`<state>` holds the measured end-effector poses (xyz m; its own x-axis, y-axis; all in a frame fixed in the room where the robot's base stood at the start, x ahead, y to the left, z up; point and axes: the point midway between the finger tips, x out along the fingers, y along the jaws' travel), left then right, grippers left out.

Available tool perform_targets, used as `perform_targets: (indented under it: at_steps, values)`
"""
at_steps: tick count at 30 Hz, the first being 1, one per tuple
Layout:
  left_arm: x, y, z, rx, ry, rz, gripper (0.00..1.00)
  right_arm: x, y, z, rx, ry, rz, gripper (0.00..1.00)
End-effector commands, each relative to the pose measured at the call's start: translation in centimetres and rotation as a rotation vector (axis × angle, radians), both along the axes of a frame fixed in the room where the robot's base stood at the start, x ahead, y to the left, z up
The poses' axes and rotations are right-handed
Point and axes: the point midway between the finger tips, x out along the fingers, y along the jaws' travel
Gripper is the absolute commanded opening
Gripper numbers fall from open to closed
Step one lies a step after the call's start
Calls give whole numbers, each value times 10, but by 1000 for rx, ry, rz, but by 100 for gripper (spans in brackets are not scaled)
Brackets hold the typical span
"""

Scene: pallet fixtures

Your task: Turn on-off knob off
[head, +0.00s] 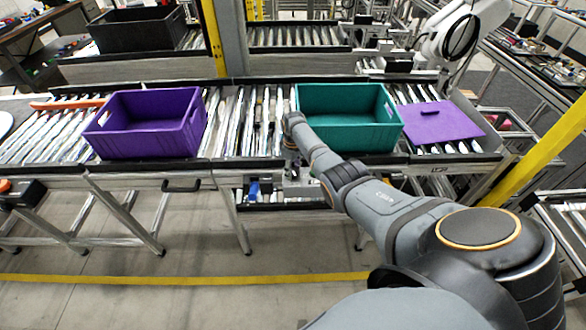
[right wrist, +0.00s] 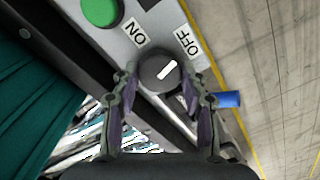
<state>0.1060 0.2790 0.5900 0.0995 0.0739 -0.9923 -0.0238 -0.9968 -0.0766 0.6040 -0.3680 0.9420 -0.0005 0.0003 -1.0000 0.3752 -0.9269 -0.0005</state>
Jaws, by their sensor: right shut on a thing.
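The on-off knob (right wrist: 158,72) is a round dark knob with a white line, seen in the right wrist view. Its line slants toward the upper right, pointing toward the OFF label (right wrist: 187,39) rather than the ON label (right wrist: 136,33). My right gripper (right wrist: 160,78) is shut on the knob, with one finger on each side of it. In the head view my right gripper (head: 292,168) is at the conveyor's front edge, below the teal crate; the knob cannot be made out there. My left gripper is not in view.
A green button (right wrist: 100,11) is beside the ON label. A blue part (right wrist: 228,99) sticks out beside the right finger. The teal crate (head: 345,98), purple crate (head: 148,142) and purple lid (head: 440,123) lie on the roller conveyor. The floor in front is clear.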

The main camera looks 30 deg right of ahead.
Motion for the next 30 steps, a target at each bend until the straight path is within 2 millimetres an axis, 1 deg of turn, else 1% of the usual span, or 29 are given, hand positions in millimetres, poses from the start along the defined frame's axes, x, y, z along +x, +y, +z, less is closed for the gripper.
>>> perform_targets:
  at_steps: [6, 13, 20, 30]
  values:
    - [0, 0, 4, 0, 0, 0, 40, 1, 0, 1, -1, -1, -142, 12]
    - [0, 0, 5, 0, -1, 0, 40, 1, -1, 1, -1, -3, -236, 12]
    - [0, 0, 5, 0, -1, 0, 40, 1, -1, 1, -1, -3, -274, 12]
    - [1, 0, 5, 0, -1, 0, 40, 1, -1, 1, -1, -3, -279, 12]
